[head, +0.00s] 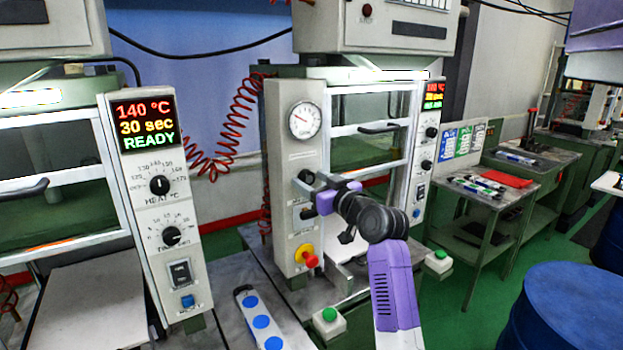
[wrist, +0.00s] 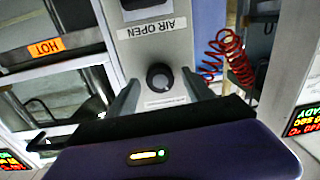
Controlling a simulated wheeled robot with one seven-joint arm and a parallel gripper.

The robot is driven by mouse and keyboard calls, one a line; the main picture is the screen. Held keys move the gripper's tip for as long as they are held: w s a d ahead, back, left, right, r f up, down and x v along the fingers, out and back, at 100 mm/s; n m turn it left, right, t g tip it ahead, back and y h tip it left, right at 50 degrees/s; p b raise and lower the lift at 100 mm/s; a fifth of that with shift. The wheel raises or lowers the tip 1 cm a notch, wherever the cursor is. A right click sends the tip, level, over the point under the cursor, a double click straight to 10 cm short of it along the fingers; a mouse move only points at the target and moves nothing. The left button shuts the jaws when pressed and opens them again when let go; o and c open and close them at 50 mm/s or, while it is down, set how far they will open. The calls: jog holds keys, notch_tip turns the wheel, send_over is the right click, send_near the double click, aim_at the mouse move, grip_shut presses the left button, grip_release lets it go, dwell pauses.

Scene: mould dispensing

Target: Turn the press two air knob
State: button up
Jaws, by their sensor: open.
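The press two air knob (wrist: 159,76) is a round black knob with a pale pointer mark on the grey control column, near an "AIR OPEN" label that appears upside down in the wrist view. In the head view the knob (head: 306,176) sits below the round pressure gauge (head: 304,120), partly beside my gripper (head: 316,188). In the wrist view my gripper (wrist: 160,86) is open, one finger on each side of the knob. Gaps show between the fingers and the knob, so no grip is visible. The knob's lower side is close to the gripper body's edge.
A yellow and red stop button (head: 306,256) is low on the same column. A coiled red hose (head: 232,125) hangs at its left. Press one's panel (head: 160,190) reads 140 °C, 30 sec, READY. A blue drum (head: 565,305) stands front right.

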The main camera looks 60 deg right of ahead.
jog(key=shift+w+d, duration=0.1)
jog(key=shift+w, duration=0.1)
jog(key=shift+c, duration=0.2)
grip_shut()
jog(key=m+p, duration=0.2)
jog(key=m, duration=0.4)
jog(key=m+p, duration=0.2)
jog(key=m, duration=0.3)
jog(key=shift+m+p, duration=0.4)
dwell(0.4)
